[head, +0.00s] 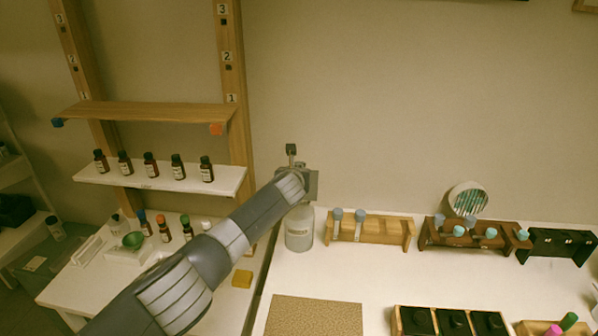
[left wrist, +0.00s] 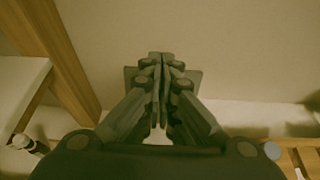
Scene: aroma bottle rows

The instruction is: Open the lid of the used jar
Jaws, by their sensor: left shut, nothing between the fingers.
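The used jar (head: 299,232) is a pale, cloudy container with a label on its front. It stands upright at the left back of the white counter, near the wall. My left gripper (head: 302,178) is directly above the jar in the head view and covers its top. A grey flat plate, possibly the lid (head: 313,186), shows beside the gripper. A small dark upright block shows above it, and I cannot tell what it belongs to. In the left wrist view my left gripper (left wrist: 160,58) is shut and empty, with the grey plate (left wrist: 192,78) behind its fingers. My right gripper is not in view.
A wooden tube rack (head: 370,228) is just right of the jar, with darker racks (head: 470,236) farther right. Black containers (head: 450,321) are in front. A shelf (head: 160,179) with several brown bottles is at left. A tan mat (head: 315,315) lies in front of the jar.

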